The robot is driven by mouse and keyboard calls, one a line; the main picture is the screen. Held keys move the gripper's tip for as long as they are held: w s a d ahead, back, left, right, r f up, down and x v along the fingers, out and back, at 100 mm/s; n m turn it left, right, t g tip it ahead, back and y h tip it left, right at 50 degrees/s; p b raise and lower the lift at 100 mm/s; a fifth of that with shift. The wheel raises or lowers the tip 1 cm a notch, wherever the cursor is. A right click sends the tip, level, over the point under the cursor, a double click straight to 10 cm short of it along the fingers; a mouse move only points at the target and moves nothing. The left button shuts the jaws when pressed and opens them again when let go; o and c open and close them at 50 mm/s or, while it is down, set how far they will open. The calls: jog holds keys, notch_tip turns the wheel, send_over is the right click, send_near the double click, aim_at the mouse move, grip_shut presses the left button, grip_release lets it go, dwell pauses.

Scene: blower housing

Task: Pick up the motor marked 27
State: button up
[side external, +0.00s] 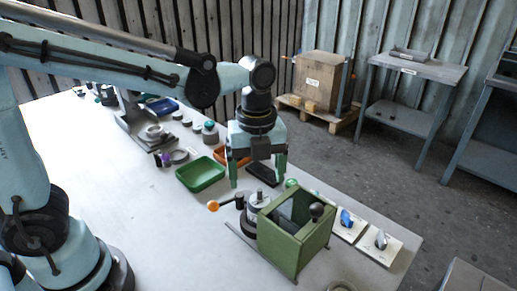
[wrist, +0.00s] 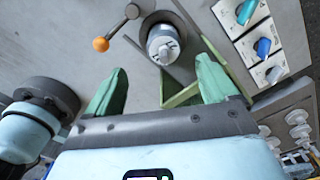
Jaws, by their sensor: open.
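The motor (side external: 257,197) is a short grey cylinder with a thin shaft on top, standing upright in a dark round base. In the wrist view the motor (wrist: 164,45) shows dark marks on its top face, too small to read surely. My gripper (side external: 258,182) points down above and slightly behind it, with its two green fingers apart and nothing between them. In the wrist view my gripper (wrist: 162,66) has its fingertips spread to either side of the motor's near edge. The fingers appear clear of the motor.
A green open-topped box (side external: 284,246) with a dark ball knob stands right beside the motor. An orange-knobbed lever (side external: 213,206) sticks out left. White plates (side external: 389,254) with coloured parts lie to the right. A green tray (side external: 200,176) is behind left; the table's left front is clear.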

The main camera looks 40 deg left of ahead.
aim_at(260, 200)
jog(key=shift+f, duration=2)
jog(key=f, duration=0.3)
jog(key=shift+w+d+f, duration=0.2)
jog(key=shift+w+f, duration=0.05)
jog(key=shift+f, duration=0.85)
jog(key=c, duration=1.5)
